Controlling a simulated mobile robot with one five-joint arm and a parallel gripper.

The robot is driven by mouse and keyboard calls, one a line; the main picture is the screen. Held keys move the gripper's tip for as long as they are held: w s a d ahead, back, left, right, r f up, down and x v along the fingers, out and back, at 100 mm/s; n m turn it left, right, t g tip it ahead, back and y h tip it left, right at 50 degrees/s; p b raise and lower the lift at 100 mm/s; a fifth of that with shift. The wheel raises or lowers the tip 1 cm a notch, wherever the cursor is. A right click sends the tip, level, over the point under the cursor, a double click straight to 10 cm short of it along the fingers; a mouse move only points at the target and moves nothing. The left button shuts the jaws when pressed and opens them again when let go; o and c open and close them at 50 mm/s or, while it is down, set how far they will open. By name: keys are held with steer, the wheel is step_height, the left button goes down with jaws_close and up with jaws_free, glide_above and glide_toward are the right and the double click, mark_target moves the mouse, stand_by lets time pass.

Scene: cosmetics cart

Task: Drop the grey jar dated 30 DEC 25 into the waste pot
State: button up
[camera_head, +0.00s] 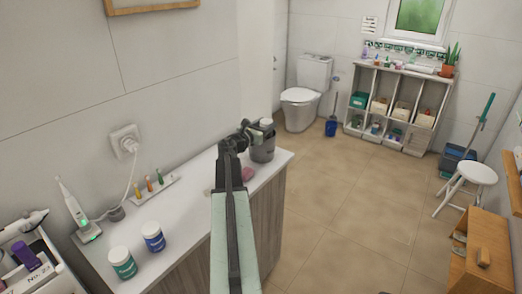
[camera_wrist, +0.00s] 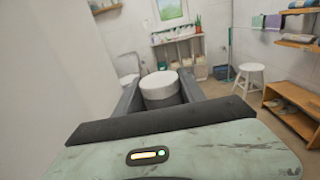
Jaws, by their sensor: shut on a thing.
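My gripper (camera_head: 262,129) is shut on a grey jar with a white lid (camera_head: 266,121). In the wrist view, the jar (camera_wrist: 159,88) stands upright between the two fingers (camera_wrist: 160,95), lid facing the camera. No date can be read on it. A dark grey pot (camera_head: 262,151), which appears to be the waste pot, stands at the far end of the white counter. The gripper and jar are at or just above its rim in the head view. The fingers hide part of the rim, so the exact height gap cannot be told. The pot's inside is not visible.
On the counter (camera_head: 190,228) stand a green jar (camera_head: 122,263) and a blue jar (camera_head: 153,237), both white-lidded. A small reddish item (camera_head: 248,173) lies near the pot. A toothbrush tray (camera_head: 154,187) and charger (camera_head: 85,232) line the wall. The floor (camera_head: 340,210) right of the counter is clear.

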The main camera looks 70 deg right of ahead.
steer(key=o, duration=1.6)
steer(key=shift+c, duration=0.2)
steer(key=v, duration=0.7)
steer(key=shift+a, duration=0.45)
steer(key=shift+w, duration=0.1)
